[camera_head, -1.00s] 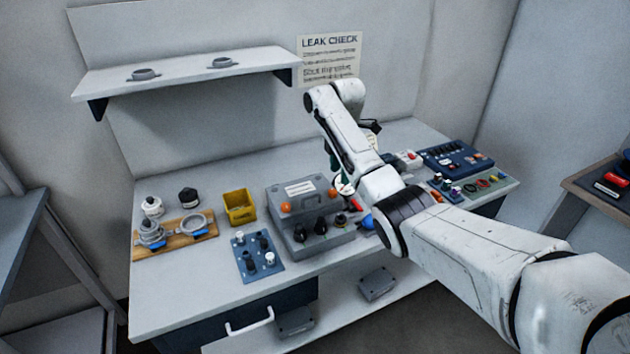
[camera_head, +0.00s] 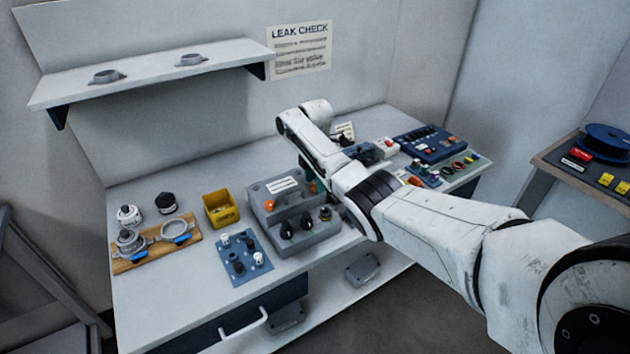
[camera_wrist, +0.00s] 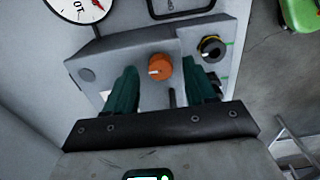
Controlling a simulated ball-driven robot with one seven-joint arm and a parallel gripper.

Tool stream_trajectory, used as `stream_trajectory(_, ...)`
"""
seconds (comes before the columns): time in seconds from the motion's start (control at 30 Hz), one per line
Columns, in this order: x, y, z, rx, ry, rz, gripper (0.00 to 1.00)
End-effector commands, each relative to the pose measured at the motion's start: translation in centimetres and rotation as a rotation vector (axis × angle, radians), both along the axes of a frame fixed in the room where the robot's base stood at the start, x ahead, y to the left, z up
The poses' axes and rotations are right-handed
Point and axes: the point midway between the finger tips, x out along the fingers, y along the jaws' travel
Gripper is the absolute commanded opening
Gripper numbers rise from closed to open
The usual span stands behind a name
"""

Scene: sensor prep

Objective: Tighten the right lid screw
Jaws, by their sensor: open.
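A grey box (camera_head: 305,236) with a labelled lid stands on the bench in the head view. One orange lid screw (camera_head: 270,204) shows at the left of its lid. My gripper points down at the right of the lid; only a bit of green finger shows there, and my arm hides the right screw. In the wrist view my gripper (camera_wrist: 160,78) is open, its green fingers either side of an orange screw head (camera_wrist: 160,66), which appears to be the right lid screw. I see gaps between the screw and both fingers.
Black knobs (camera_head: 288,229) stand along the box's front; one with a yellow ring (camera_wrist: 211,47) is close to my right finger. A round gauge (camera_wrist: 80,8) lies beyond. A blue plate with pegs (camera_head: 245,257) and a yellow bin (camera_head: 221,209) stand left.

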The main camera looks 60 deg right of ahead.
Motion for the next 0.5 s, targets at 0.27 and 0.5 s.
stream_trajectory(0.27,-0.01,0.01,-0.86,0.000,0.000,0.000,0.55)
stream_trajectory(0.5,-0.01,0.01,-0.84,0.000,0.000,0.000,0.45)
